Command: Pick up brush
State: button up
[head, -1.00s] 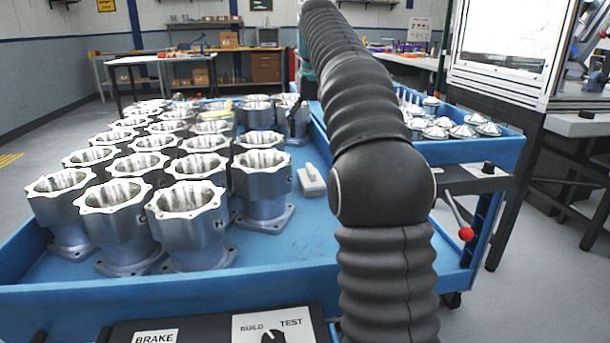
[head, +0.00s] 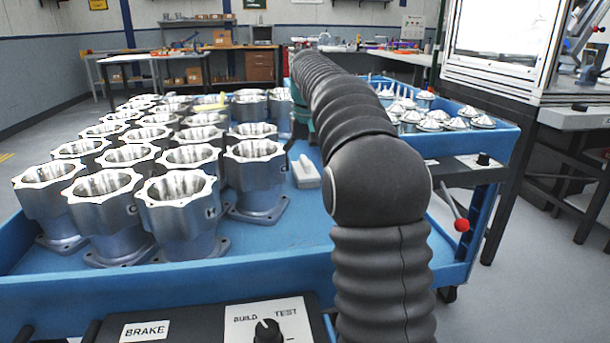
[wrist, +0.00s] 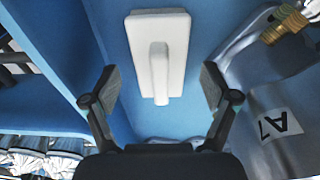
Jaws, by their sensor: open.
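The brush is a pale grey-white block with a raised handle bar. In the head view the brush (head: 306,174) lies on the blue cart deck, between the housings and my arm. In the wrist view the brush (wrist: 176,48) lies at top centre, its handle pointing down the picture between my fingers. My gripper (wrist: 161,86) is open, one finger to each side of the handle's line, and holds nothing. The fingertips appear apart from the brush; the height between them is hard to tell. In the head view my gripper is mostly hidden behind my arm.
Rows of metal housings (head: 180,200) fill the cart's left side; one with an A7 label (wrist: 283,123) stands close to my right finger in the wrist view. The blue cart rim (head: 200,285) runs along the front. Small cone-shaped metal parts (head: 432,124) sit on the right.

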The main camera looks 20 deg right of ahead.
jog(key=shift+w+f, duration=0.1)
jog(key=shift+f, duration=0.85)
jog(key=c, duration=1.3)
notch_tip(320, 180, up, 5)
jog(key=shift+f+p, duration=0.15)
jog(key=shift+p, duration=0.45)
jog(key=s+d+r, duration=0.2)
jog(key=s, duration=0.1)
jog(key=s+d+r, duration=0.2)
jog(key=s, duration=0.1)
jog(key=s+d+r, duration=0.2)
jog(key=s, duration=0.1)
jog(key=shift+s+d+r, duration=0.15)
jog(key=shift+s, duration=0.25)
